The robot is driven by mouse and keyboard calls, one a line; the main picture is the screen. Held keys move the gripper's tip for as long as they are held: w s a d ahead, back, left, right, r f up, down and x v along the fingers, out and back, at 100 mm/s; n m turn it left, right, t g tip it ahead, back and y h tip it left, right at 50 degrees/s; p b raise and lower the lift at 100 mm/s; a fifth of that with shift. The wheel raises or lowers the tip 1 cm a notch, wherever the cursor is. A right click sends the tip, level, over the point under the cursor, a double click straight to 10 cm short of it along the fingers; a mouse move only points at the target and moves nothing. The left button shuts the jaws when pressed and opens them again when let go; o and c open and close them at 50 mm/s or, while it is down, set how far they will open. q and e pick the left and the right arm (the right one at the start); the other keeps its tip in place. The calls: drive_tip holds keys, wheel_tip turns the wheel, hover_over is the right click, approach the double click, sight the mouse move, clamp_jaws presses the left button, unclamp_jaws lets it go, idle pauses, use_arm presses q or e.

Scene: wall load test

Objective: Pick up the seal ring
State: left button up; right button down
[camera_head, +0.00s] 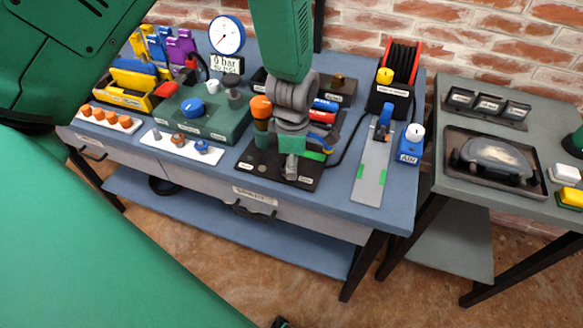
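My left gripper (291,168) hangs from a green arm link and points down over a black tray (256,167) on the blue bench. Its grey fingers are seen from above and lie close together. I cannot tell whether they are shut or hold anything. A white strip (158,147) to the left carries several small parts, among them a brown ring-like part (178,140) and a blue one (201,147). I cannot tell which part is the seal ring, and the gripper hides some of the black tray. My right gripper is not in view.
On the blue bench (337,199) stand a green block with a gauge (227,35), a yellow bin (130,88), and a grey plate (374,160). A grey table (450,185) with a black tray stands farther right.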

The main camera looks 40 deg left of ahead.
use_arm(q)
drive_tip(key=shift+s+d, duration=0.1)
drive_tip(key=shift+d, duration=0.1)
drive_tip(key=shift+c, duration=0.3)
drive_tip(key=shift+o, duration=0.2)
drive_tip(key=shift+s+a+f, duration=0.1)
drive_tip(key=shift+a+f, duration=0.1)
drive_tip(key=shift+a, duration=0.55)
drive_tip(key=shift+a+f, duration=0.1)
drive_tip(key=shift+a, duration=0.25)
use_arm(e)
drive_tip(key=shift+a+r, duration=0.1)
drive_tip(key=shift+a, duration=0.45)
use_arm(q)
drive_tip(key=shift+d, duration=0.2)
drive_tip(key=shift+c, duration=0.2)
drive_tip(key=shift+d+r, duration=0.1)
drive_tip(key=shift+r, duration=0.3)
wheel_tip(320, 180, up, 10)
drive_tip(key=shift+f+p, duration=0.25)
drive_tip(key=shift+p, duration=0.2)
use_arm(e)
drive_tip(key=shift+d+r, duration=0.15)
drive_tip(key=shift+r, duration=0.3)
